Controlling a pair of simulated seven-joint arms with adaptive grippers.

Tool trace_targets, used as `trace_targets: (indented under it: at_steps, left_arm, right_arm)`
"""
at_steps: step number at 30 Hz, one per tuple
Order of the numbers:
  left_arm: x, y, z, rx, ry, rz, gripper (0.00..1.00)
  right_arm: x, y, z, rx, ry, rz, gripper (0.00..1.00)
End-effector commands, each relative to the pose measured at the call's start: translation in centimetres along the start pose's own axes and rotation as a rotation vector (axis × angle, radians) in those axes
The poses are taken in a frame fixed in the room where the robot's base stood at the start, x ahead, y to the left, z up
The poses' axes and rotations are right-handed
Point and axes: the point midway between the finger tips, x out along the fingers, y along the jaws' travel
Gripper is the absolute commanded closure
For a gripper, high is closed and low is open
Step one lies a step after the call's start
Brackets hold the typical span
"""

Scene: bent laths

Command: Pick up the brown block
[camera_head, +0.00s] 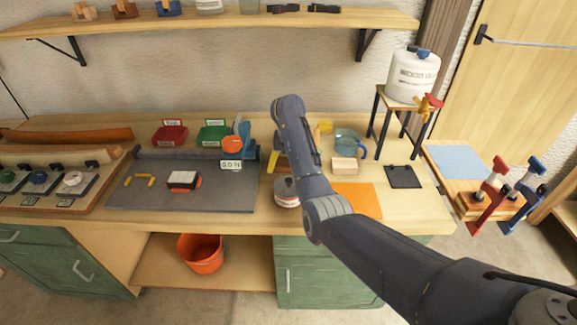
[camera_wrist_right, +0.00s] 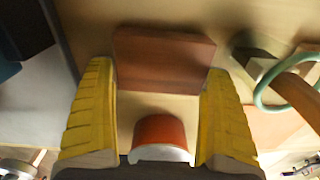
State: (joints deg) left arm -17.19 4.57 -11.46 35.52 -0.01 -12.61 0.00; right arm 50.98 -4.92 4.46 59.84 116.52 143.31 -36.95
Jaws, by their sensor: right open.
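The brown block (camera_wrist_right: 163,60) lies on the light wooden bench top in the right wrist view, its long side across the picture. My right gripper (camera_wrist_right: 157,72) is open, with one yellow finger on each side of the block's near part. A gap shows beside the block near the fingertips; I cannot tell whether either finger touches it. In the head view my right arm hides most of the gripper; one yellow finger (camera_head: 273,161) shows left of the arm, beside a small brown patch. My left gripper is not in view.
A grey mat (camera_head: 225,198) lies left of the gripper. A round tin (camera_head: 286,193) stands in front of it. To the right are a clear blue-handled jug (camera_head: 348,143), a pale wooden block (camera_head: 344,165), an orange sheet (camera_head: 360,198) and a black pad (camera_head: 403,177).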

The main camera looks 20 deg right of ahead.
Motion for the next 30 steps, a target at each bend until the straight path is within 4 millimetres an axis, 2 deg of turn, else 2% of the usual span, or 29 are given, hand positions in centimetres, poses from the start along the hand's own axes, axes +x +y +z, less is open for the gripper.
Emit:
trace_targets:
  at_steps: [7,17,30]
  left_arm:
    - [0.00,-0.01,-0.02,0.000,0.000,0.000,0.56]
    - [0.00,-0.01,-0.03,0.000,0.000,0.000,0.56]
    - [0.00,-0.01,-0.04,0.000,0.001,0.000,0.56]
  right_arm:
    - [0.03,0.01,-0.01,0.000,0.000,0.000,0.15]
    - [0.00,0.00,0.00,0.000,0.000,0.000,0.53]
    - [-0.68,-0.02,0.03,0.000,-0.001,0.000,0.53]
